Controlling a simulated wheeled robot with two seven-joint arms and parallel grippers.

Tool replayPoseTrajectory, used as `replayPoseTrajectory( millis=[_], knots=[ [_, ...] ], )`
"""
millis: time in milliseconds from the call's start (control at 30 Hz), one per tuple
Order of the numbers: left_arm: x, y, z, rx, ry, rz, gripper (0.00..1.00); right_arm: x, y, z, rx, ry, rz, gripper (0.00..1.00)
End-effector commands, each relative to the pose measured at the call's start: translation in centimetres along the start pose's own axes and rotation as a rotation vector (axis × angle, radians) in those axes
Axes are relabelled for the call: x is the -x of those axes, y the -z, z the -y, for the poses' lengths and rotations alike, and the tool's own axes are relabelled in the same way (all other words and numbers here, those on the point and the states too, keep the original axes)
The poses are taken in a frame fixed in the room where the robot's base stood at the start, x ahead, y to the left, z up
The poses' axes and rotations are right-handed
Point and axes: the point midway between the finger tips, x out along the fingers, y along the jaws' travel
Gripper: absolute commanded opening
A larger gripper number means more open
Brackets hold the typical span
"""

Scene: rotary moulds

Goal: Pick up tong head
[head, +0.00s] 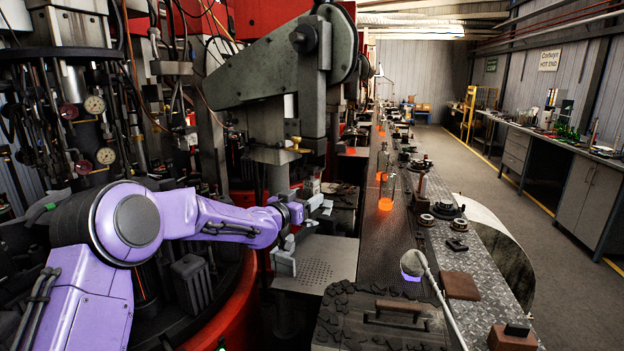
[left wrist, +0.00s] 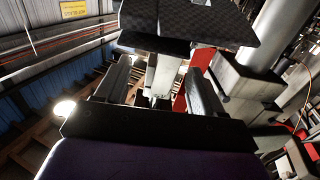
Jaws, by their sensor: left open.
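My left gripper (head: 318,203) is at the end of the purple arm, beside light metal parts below the big grey machine arm. In the left wrist view my left gripper (left wrist: 160,85) is open, with one dark finger on each side. A pale metal piece (left wrist: 163,75), which looks like the tong head, shows in the gap between the fingers. I cannot tell whether either finger touches it. A dark patterned block (left wrist: 190,20) hangs across the top of that view and hides what is behind it. My right gripper is in neither view.
The grey machine arm (head: 262,70) stands above my left gripper. A perforated metal plate (head: 318,268) lies below it. Glowing orange glass (head: 385,204) stands on the long conveyor to the right. Pressure gauges (head: 94,104) and hoses crowd the left. The aisle floor (head: 460,170) is clear.

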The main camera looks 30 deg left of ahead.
Motion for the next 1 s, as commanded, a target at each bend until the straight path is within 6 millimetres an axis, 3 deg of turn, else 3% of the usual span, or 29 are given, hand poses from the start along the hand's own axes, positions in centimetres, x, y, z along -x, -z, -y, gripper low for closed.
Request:
replayPoseTrajectory(
  millis=[100, 200, 500, 700, 1000],
  knots=[
    [-2.0, 0.4, 0.3, -0.001, 0.000, 0.004, 0.68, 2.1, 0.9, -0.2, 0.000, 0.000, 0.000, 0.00],
    [-3.4, 0.1, 0.3, -0.001, -0.001, 0.001, 0.68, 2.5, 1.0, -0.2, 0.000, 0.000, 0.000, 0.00],
    [-4.1, -0.2, 0.3, 0.001, 0.000, 0.001, 0.68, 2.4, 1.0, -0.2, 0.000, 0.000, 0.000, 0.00],
    [-4.0, -0.2, 0.3, 0.001, 0.000, 0.001, 0.03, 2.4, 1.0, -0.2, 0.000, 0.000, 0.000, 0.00],
    [-4.1, 0.1, 0.3, 0.002, 0.000, -0.003, 0.00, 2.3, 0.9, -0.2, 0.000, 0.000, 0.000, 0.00]
  ],
)
